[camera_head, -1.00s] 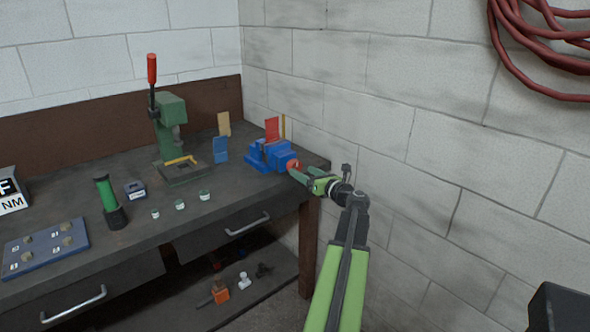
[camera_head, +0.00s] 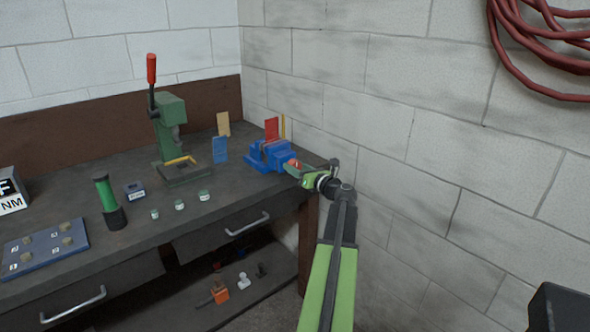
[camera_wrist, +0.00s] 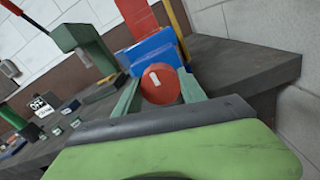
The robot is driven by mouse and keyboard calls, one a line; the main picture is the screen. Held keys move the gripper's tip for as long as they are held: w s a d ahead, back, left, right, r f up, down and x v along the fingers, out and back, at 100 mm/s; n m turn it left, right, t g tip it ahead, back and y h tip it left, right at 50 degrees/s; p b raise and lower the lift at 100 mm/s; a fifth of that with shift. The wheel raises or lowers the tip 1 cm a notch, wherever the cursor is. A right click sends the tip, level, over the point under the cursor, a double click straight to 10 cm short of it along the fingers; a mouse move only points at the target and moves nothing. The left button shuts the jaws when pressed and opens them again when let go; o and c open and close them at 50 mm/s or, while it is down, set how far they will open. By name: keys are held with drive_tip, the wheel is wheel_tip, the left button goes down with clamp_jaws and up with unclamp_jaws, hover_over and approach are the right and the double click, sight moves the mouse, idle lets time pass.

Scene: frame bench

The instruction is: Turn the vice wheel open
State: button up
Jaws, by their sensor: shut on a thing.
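The blue vice (camera_head: 268,155) stands near the right end of the bench, by the wall. It also shows in the wrist view (camera_wrist: 152,50). Its red round wheel (camera_wrist: 160,83), with a white mark on its face, lies between the two green fingers of my gripper (camera_wrist: 160,92). The wheel shows only in part in the head view (camera_head: 294,163), where my gripper (camera_head: 293,169) reaches it from the right. My gripper is shut on the wheel. A red plate (camera_head: 271,129) stands upright at the vice; whether its jaws grip it is unclear.
A green press (camera_head: 170,125) with a red-handled lever stands left of the vice. A blue block (camera_head: 220,149) and a tan board (camera_head: 223,124) stand between them. The block wall is close on the right.

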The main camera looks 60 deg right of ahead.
drive_tip(key=shift+c, duration=1.1)
drive_tip(key=shift+a, duration=0.1)
